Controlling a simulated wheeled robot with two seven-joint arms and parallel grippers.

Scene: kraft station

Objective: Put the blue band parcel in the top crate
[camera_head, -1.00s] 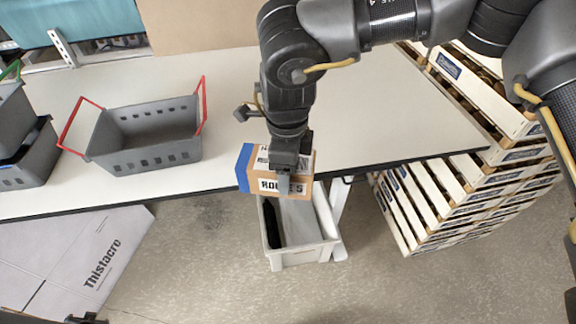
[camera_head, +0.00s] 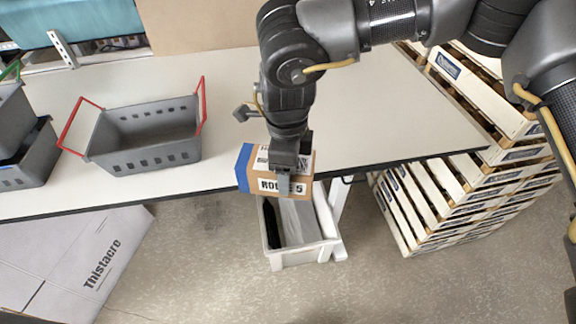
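The blue band parcel (camera_head: 256,184) is a brown box with a blue end on its left and black printed labels. My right gripper (camera_head: 285,180) is shut on it from above, with one finger over the front face. The parcel is at the table's front edge in the picture, above the far end of a light grey crate (camera_head: 293,259). This crate is below table height and has a dark item inside its left side. At the far left, one dark grey crate (camera_head: 10,104) with a green handle sits on another (camera_head: 32,160). My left gripper is out of view.
A grey basket (camera_head: 150,158) with red handles stands empty on the white table (camera_head: 400,110). Stacked wooden pallets or crates (camera_head: 440,200) stand at the right. A large cardboard box (camera_head: 75,255) lies at the lower left. The table right of my arm is clear.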

